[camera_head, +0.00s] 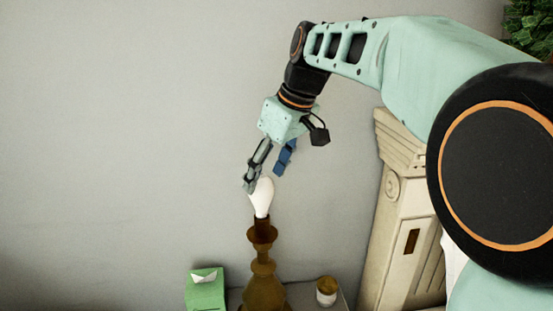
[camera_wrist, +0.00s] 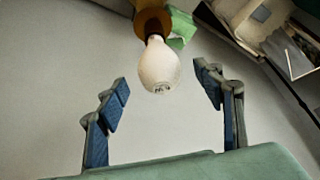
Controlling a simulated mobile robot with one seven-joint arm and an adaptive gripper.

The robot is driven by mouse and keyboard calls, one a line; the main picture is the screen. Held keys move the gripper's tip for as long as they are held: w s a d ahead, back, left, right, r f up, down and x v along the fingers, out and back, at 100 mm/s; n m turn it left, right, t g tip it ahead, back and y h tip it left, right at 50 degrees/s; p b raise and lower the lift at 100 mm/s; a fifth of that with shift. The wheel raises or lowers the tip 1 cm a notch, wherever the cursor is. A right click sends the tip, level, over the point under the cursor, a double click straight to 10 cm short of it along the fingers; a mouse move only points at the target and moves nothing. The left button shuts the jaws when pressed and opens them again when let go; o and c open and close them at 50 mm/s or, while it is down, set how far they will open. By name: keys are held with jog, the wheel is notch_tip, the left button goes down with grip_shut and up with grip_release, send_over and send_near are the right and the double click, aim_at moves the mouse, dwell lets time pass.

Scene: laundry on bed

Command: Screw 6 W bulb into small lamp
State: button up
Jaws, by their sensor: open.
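A white bulb (camera_head: 262,196) stands upright at the top of a brown lamp (camera_head: 264,268) in the head view. The bulb's base meets the lamp's dark socket; whether it is fully seated I cannot tell. My gripper (camera_head: 262,180) is just above the bulb, tilted down toward it. In the wrist view my gripper (camera_wrist: 160,88) is open, with its blue-padded fingers spread wide. The bulb (camera_wrist: 158,68) lies between and beyond the fingertips, clear of both. The lamp's top (camera_wrist: 153,20) shows at the upper edge. No wattage marking is readable.
A green tissue box (camera_head: 205,290) stands left of the lamp, and a small white pot with a brown top (camera_head: 326,291) stands right of it. A cream carved column (camera_head: 405,220) rises farther right. The wall area at left is clear.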

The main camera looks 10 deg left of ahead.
aim_at(261, 188)
jog(key=shift+x, duration=2.25)
jog(key=c, duration=1.3)
jog(key=shift+m+t+h, duration=0.4)
jog(key=shift+m+t, duration=0.2)
jog(key=shift+m, duration=1.2)
jog(key=shift+m, duration=0.7)
jog(key=shift+m+t+h+p, duration=0.3)
jog(key=shift+m+t+h, duration=0.15)
jog(key=shift+m, duration=0.55)
